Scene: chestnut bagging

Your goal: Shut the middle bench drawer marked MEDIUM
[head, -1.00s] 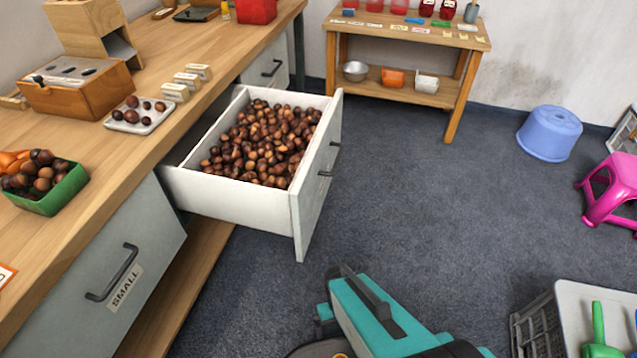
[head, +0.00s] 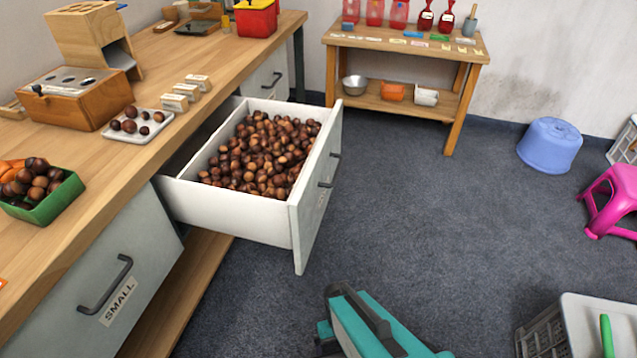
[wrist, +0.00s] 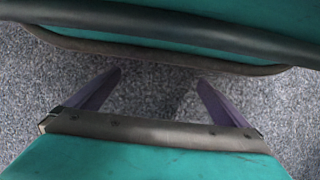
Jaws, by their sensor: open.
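The middle bench drawer (head: 235,212) is pulled well out from the bench and is full of brown chestnuts (head: 262,152). Its grey front faces right, with a dark handle (head: 331,171) and a small label too slanted to read. My gripper shows in the wrist view (wrist: 160,85) with its two dark fingers apart and nothing between them, over bare carpet. In the head view only my teal arm shows at the bottom, in front of the drawer and apart from it; the fingertips are not visible there.
The shut drawer marked SMALL (head: 95,300) is nearer on the left. The wooden bench (head: 120,165) holds a green punnet (head: 45,208) and a white tray (head: 137,128). A grey crate (head: 545,335) stands at the lower right. Carpet (head: 430,200) right of the drawer is clear.

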